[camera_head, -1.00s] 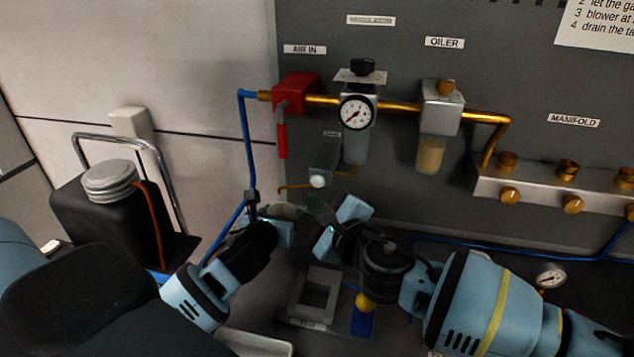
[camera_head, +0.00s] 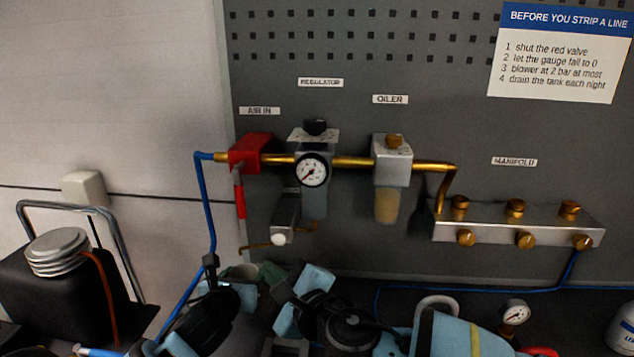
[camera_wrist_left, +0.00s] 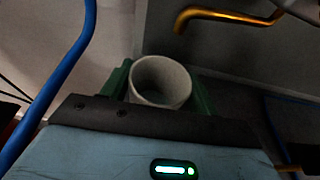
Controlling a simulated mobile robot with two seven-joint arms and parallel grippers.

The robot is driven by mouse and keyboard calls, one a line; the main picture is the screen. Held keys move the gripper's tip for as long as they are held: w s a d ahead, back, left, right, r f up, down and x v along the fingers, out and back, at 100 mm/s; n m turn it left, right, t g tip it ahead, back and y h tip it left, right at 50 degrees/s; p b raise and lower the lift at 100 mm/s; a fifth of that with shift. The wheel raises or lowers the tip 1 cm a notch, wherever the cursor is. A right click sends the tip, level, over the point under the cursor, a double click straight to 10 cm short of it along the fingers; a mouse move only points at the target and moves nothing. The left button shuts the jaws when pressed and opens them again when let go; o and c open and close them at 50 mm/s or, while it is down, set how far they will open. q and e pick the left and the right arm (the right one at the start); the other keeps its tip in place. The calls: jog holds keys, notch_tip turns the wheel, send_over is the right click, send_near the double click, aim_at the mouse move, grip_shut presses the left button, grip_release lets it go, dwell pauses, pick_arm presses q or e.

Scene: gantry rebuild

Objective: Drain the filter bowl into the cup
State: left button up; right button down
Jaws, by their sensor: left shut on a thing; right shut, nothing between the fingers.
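The filter bowl (camera_head: 315,203) hangs clear grey under the regulator gauge. Beside it is a grey drain block with a white button (camera_head: 279,239) and a thin brass spout (camera_head: 254,247), also in the left wrist view (camera_wrist_left: 225,15). My left gripper (camera_head: 240,284) is shut on the pale grey cup (camera_head: 238,271). In the left wrist view the cup (camera_wrist_left: 160,82) stands between green fingers, mouth open, with the spout above and right of it, apart. No liquid is visible inside. My right gripper (camera_head: 270,275) is shut and empty just right of the cup, below the drain block.
The red valve (camera_head: 250,152) has its handle pointing down. A blue hose (camera_head: 205,205) drops beside the left arm. The oiler (camera_head: 390,160) and manifold (camera_head: 515,227) are to the right. A black tank (camera_head: 75,300) stands left. An instruction card (camera_head: 555,55) hangs upper right.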

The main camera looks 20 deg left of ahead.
pick_arm(q)
jog(key=s+d, duration=0.2)
jog(key=s, duration=0.4)
jog(key=shift+s, duration=0.25)
dwell(0.3)
dwell(0.4)
